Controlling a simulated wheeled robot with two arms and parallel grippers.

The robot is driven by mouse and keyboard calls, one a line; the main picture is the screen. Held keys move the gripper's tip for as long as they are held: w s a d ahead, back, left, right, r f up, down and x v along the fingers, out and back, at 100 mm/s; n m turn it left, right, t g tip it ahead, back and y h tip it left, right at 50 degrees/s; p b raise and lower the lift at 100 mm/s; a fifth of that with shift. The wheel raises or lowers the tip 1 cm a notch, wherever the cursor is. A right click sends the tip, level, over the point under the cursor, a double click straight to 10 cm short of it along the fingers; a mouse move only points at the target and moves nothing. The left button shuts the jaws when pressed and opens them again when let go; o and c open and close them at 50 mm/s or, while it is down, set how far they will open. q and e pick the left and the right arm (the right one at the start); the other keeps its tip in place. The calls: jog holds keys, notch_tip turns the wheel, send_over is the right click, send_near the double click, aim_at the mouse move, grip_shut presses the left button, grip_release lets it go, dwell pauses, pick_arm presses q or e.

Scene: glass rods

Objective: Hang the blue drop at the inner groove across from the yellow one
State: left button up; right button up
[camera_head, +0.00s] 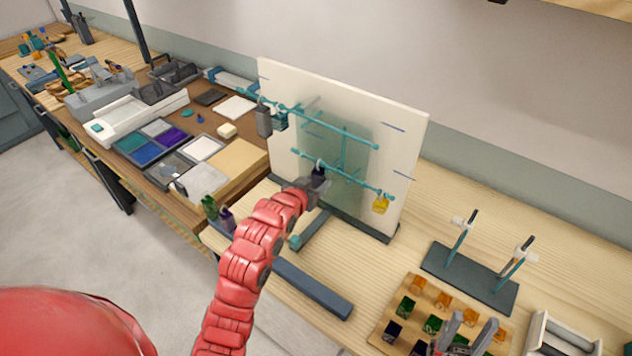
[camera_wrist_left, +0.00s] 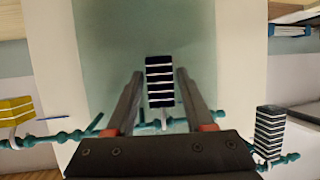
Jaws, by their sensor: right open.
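The blue drop (camera_wrist_left: 160,82), very dark with white stripes, is between my left gripper's fingers (camera_wrist_left: 160,76) in the left wrist view. Only narrow gaps show beside it at the tips; I cannot tell whether they touch it. Its pale hook is at the teal rod; whether it rests in a groove is unclear. In the head view my left gripper (camera_head: 316,184) is at the left part of the lower rod (camera_head: 345,174). The yellow drop (camera_head: 380,205) hangs near that rod's right end. My right gripper (camera_head: 468,336) is open above the wooden block at lower right.
A dark grey drop (camera_head: 264,121) hangs at the left of the upper rod (camera_head: 330,127). A white board (camera_head: 408,135) stands behind the rods. A wooden block (camera_head: 380,338) holds several coloured drops. A dark stand (camera_head: 478,283) with two posts is at right.

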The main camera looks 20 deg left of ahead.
pick_arm(q)
jog(key=shift+o, duration=1.2)
jog(key=shift+s, duration=0.25)
jog(key=p+v, duration=1.2)
jog(key=v, duration=0.5)
jog(key=shift+d, duration=0.15)
